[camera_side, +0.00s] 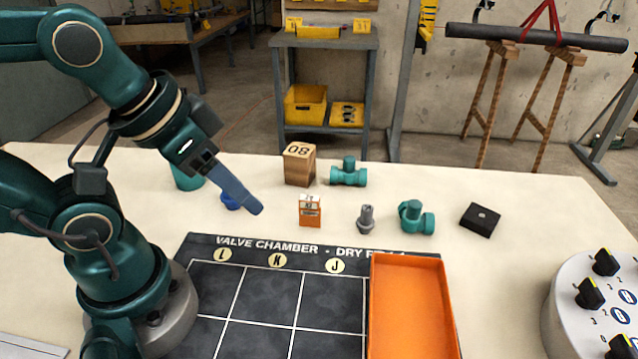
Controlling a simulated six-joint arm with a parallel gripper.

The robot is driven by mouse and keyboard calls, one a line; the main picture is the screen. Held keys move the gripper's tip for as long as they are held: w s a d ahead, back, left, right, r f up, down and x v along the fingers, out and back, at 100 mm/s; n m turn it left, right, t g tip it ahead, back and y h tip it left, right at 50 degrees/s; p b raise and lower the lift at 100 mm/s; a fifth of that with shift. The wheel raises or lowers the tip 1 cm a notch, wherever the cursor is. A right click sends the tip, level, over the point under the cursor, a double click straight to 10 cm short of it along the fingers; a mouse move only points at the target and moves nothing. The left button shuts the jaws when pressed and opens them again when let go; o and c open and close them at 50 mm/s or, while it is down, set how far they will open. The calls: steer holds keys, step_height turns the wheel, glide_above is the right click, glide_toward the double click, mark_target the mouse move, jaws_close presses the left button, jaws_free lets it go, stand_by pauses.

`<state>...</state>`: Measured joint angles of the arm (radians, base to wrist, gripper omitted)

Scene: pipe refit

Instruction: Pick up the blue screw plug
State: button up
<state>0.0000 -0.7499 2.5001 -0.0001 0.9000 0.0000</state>
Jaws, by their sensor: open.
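The blue screw plug (230,201) stands on the table at the left, behind the black mat. It is partly hidden by my gripper (257,208), whose blue-grey fingers reach down to the right in front of it. My gripper is open, with nothing seen between the fingers. The fingertips are to the right of the plug in the picture. I cannot tell how far apart in depth they are from it, or whether they touch it.
A teal part (187,176), wooden block (299,164), teal tee (348,172), orange box (310,211), grey fitting (366,219), teal elbow (411,217) and black block (480,219) stand around. An orange tray (447,300) overlaps the gridded black mat (262,300). A knob panel (565,310) is at right.

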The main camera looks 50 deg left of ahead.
steer(key=shift+o, duration=0.3)
steer(key=o, duration=0.3)
